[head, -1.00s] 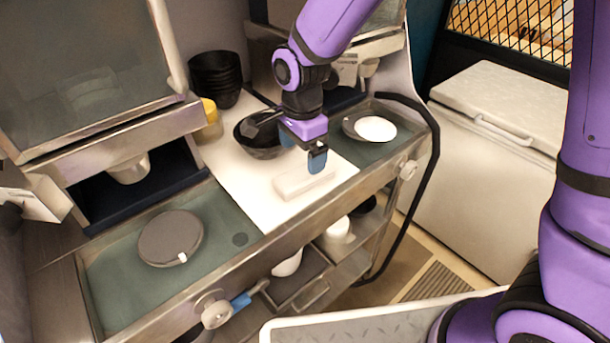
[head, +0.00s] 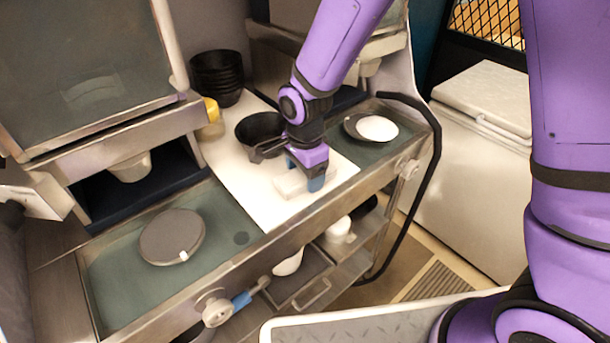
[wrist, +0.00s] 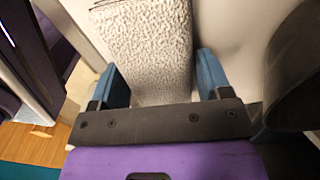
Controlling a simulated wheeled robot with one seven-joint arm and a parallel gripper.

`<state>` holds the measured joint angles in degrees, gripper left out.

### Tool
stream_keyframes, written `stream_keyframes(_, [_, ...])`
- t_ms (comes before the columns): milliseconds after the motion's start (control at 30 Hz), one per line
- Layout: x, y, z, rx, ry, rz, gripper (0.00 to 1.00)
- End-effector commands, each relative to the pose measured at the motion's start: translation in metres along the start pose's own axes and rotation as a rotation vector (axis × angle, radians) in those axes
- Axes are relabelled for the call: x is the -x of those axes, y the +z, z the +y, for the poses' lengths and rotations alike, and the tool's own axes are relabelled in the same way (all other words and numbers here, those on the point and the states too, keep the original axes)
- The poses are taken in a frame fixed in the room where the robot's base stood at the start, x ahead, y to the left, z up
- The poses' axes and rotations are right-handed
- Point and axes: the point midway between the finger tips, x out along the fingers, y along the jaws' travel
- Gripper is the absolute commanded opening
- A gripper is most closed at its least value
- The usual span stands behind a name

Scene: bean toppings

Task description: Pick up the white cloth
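The white cloth (head: 291,185) is a folded, block-like bundle on the white counter, near its front edge. In the wrist view the cloth (wrist: 146,45) has a textured surface and lies between the two blue fingers of my gripper (wrist: 157,82). A narrow gap shows beside the cloth, so the fingers stand apart around it and do not clearly press on it. In the head view my gripper (head: 303,180) is lowered over the right end of the cloth. The arm hides part of the cloth there.
A black bowl (head: 258,134) sits just behind my gripper and shows at the right in the wrist view (wrist: 298,75). Stacked dark bowls (head: 217,78) and a yellow-capped bottle (head: 211,112) stand farther back. A dark lid (head: 171,237) lies left; a white round item (head: 377,128) lies right.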

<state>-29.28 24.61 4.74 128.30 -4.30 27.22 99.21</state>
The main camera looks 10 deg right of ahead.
Motion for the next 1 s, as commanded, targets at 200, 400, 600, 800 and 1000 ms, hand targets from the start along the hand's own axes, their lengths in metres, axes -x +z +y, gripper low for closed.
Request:
stream_keyframes(200, [0.000,0.000,0.000,0.000,0.000,0.000,0.40])
stream_keyframes(400, [0.002,0.000,0.000,0.000,-0.001,0.000,0.40])
stream_keyframes(600, [0.023,0.000,-0.001,0.001,-0.005,0.001,0.40])
stream_keyframes(800, [0.062,0.000,-0.001,0.000,-0.005,0.000,0.40])
stream_keyframes(1000, [0.090,0.000,-0.001,0.001,-0.003,0.000,0.40])
